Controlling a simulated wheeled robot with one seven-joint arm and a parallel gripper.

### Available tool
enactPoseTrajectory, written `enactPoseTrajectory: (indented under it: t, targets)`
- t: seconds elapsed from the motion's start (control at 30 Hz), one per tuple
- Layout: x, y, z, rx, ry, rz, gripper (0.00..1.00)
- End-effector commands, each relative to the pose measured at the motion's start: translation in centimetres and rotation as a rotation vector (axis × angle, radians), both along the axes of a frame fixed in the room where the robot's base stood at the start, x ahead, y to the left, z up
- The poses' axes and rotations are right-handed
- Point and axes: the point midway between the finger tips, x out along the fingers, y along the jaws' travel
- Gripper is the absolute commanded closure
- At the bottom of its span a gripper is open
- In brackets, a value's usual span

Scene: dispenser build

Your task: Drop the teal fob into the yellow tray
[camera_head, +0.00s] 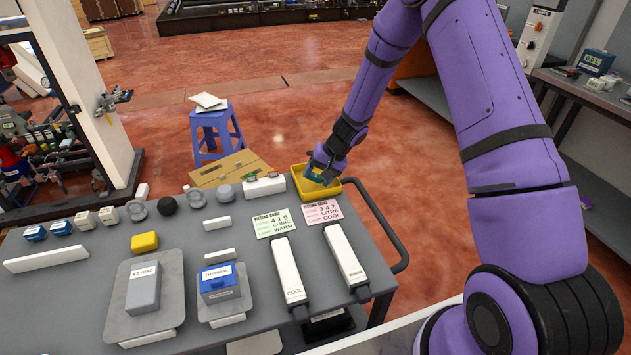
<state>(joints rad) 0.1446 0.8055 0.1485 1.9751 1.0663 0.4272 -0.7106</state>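The yellow tray (298,184) stands at the far right corner of the grey table. My gripper (317,178) points down over the tray, with its tips within the tray's outline. A small teal piece, which looks like the teal fob (314,174), shows at the fingertips. The fingers appear closed around it, but they are small and dark here. The arm and gripper hide part of the tray's inside and back wall.
Left of the tray, a white block (265,188) carries small coloured pieces. Two printed cards (322,211) and long white bars (343,254) lie in front. A blue box (219,283), a grey keypad (143,288) and a yellow block (144,242) stand further left. A dark rail (388,226) edges the table's right side.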

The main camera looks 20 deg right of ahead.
Motion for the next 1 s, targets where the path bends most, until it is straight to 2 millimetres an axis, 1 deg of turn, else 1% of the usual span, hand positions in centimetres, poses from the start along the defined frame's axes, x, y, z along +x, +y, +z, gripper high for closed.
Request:
enactPoseTrajectory:
  t: [0.03, 0.07, 0.1, 0.37, 0.47, 0.57, 0.8, 1.0]
  targets:
    - [0.0, 0.0, 0.0, 0.000, 0.000, 0.000, 0.28]
    - [0.0, 0.0, 0.0, 0.000, 0.000, 0.000, 0.21]
    - [0.0, 0.0, 0.0, 0.000, 0.000, 0.000, 0.16]
    - [0.0, 0.0, 0.1, 0.000, -0.001, 0.000, 0.16]
    - [0.0, -0.3, 0.6, -0.001, -0.002, -0.001, 0.16]
    - [-0.2, -0.9, 1.6, -0.001, -0.002, -0.001, 0.16]
    - [-0.9, -2.9, 5.6, -0.001, -0.003, -0.002, 0.16]
    - [-1.4, -4.3, 8.2, -0.001, -0.002, 0.000, 0.16]
